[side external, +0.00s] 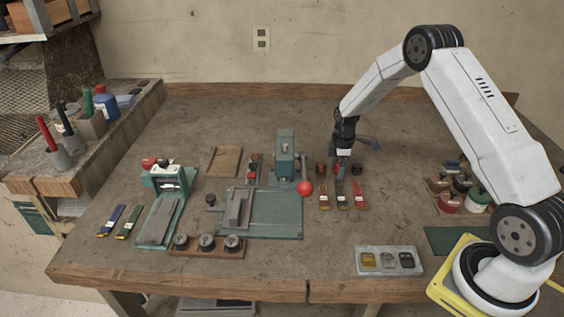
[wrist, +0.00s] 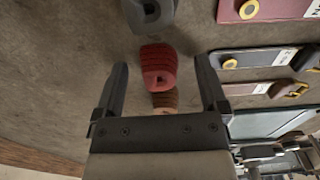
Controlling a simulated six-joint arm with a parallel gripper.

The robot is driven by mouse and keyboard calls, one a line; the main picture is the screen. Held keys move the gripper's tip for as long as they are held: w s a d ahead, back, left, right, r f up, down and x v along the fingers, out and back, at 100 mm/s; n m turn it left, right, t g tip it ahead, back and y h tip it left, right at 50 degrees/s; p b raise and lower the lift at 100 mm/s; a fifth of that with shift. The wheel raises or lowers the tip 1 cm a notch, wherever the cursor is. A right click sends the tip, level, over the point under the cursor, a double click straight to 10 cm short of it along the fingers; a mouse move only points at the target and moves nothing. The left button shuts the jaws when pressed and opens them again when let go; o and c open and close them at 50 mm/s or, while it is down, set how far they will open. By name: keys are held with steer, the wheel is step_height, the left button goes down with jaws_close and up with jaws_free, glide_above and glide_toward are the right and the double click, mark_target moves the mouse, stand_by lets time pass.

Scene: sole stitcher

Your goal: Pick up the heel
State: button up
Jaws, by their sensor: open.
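Three small heels lie in a row on the bench. In the wrist view a red heel (wrist: 158,65) lies between the open fingers of my gripper (wrist: 162,74), with space on both sides. A brown heel (wrist: 165,100) is below it, partly hidden by the gripper body. A dark grey heel (wrist: 150,12) is at the top edge. In the side view my gripper (side external: 343,158) points down just over the middle of this row. The brown heel (side external: 321,169) is at its left and the dark heel (side external: 357,170) at its right. Height above the red heel is hard to judge.
Several labelled strips (side external: 341,195) lie just in front of the heels. A green press with a red knob (side external: 305,187) stands close on the left. A grey tray (side external: 389,261) is at the front edge, and jars (side external: 477,200) stand at the right.

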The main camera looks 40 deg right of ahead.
stand_by(0.3)
jaws_close()
steer(key=shift+r, duration=0.1)
steer(key=shift+r, duration=0.75)
steer(key=s+a+r, duration=0.2)
steer(key=s+r, duration=0.3)
steer(key=s, duration=0.1)
steer(key=s+a+r, duration=0.2)
steer(key=s+r, duration=0.4)
steer(key=s, duration=0.1)
steer(key=shift+s+a+r, duration=0.15)
steer(key=shift+a, duration=0.1)
steer(key=shift+r, duration=0.1)
